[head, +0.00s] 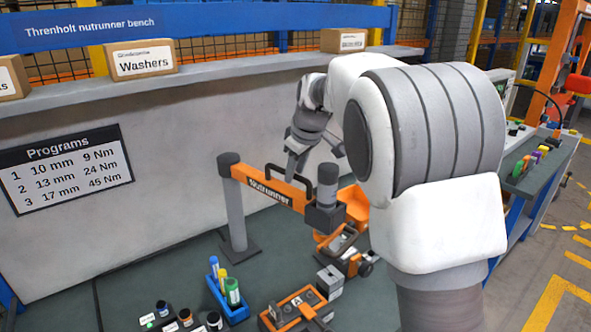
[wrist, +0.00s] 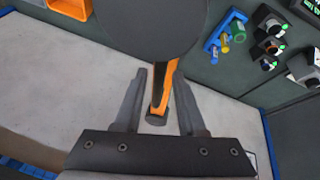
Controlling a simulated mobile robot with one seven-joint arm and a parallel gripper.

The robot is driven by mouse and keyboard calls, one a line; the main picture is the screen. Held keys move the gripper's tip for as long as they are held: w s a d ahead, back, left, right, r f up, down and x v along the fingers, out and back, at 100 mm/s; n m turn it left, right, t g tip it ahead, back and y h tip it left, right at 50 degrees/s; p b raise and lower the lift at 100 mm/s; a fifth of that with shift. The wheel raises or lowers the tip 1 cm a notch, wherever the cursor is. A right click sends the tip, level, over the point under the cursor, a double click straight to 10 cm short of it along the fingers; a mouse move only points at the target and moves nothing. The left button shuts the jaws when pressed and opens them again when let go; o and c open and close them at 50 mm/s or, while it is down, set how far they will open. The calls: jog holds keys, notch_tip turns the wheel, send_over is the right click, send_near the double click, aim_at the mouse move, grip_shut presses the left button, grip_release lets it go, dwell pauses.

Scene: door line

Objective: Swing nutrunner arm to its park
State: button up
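The nutrunner arm (head: 268,190) is an orange bar lettered "Nutrunner" in the head view. It runs from a grey post (head: 235,210) at left to a grey upright tool head (head: 326,190) at right, with a dark handle (head: 276,173) on top. My gripper (head: 315,166) is open just above and behind the bar, beside the handle. In the wrist view my gripper (wrist: 160,76) has its fingers apart, with the orange bar (wrist: 165,88) showing between them. Contact cannot be told. A large dark disc hides part of the bar there. No marked park stands out.
An orange bin (head: 355,205) stands behind the tool head. A blue rack (head: 228,300) of bottles, round knobs (head: 185,316) and an orange-grey fixture (head: 297,308) sit on the bench. A shelf (head: 200,72) with boxes runs above. Dark bench is clear left of the post.

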grip_shut()
dwell(1.2)
